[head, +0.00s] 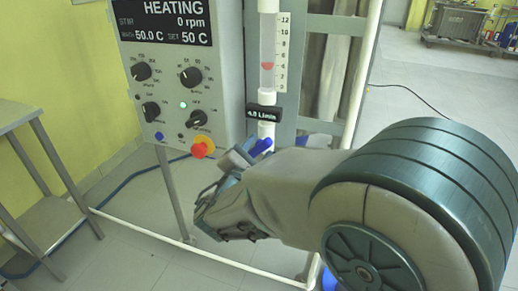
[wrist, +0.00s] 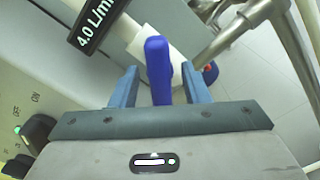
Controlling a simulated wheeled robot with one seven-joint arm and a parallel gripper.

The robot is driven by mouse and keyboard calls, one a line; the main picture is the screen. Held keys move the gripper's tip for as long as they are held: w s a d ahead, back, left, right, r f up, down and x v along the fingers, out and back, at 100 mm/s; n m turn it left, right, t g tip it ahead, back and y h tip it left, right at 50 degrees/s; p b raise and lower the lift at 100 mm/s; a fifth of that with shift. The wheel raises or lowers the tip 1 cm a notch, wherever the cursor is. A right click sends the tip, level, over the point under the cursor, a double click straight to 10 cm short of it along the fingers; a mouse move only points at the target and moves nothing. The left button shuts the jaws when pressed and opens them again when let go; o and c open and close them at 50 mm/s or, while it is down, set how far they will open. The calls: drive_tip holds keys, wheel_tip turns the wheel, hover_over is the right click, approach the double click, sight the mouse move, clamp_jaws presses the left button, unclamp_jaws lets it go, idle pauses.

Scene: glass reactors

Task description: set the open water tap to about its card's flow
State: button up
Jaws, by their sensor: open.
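The blue tap lever (wrist: 158,68) stands between my gripper's two fingers (wrist: 157,88) in the wrist view, with a finger on either side. The fingers are open, and gaps show beside the lever. In the head view my gripper (head: 238,160) is at the tap below the flow meter, and the lever (head: 262,146) is partly hidden by it. The black card (head: 263,112) reads 4.0 L/min; it also shows in the wrist view (wrist: 97,22). The red float (head: 267,66) in the flow tube sits roughly between the 4 and 6 marks of the scale (head: 284,50).
A control box (head: 185,75) with black knobs and a red stop button (head: 202,147) is close to the left of my gripper. A grey frame post (head: 345,80) stands right of the tube. A metal table (head: 25,115) is at far left.

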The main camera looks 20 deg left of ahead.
drive_tip(key=s+a+p, duration=0.1)
drive_tip(key=s, duration=1.2)
drive_tip(key=shift+p, duration=0.3)
drive_tip(key=d+r+m+g+h+p, duration=0.2)
drive_tip(key=d+m+g+p, duration=0.2)
drive_tip(key=d, duration=0.5)
drive_tip(key=w+d+r+m+g+h+p, duration=0.1)
drive_tip(key=d+r+m+g+h+p, duration=0.3)
drive_tip(key=d, duration=0.4)
drive_tip(key=d+r+m+g+h+p, duration=0.1)
drive_tip(key=d+m+g+p, duration=0.35)
drive_tip(key=d, duration=0.45)
drive_tip(key=s+d+r+m+g+y+p, duration=0.1)
drive_tip(key=s+d+r+m+y+p, duration=0.1)
drive_tip(key=m, duration=0.5)
drive_tip(key=s+d+r+m+g+y+p, duration=0.1)
drive_tip(key=s+d+r+m+y+p, duration=0.2)
drive_tip(key=r+m+y+p, duration=0.3)
wheel_tip(320, 180, up, 3)
drive_tip(key=m+p, duration=0.1)
drive_tip(key=p, duration=0.2)
drive_tip(key=shift+s+g+y, duration=0.3)
drive_tip(key=shift+s+g, duration=0.05)
drive_tip(key=shift+s, duration=0.05)
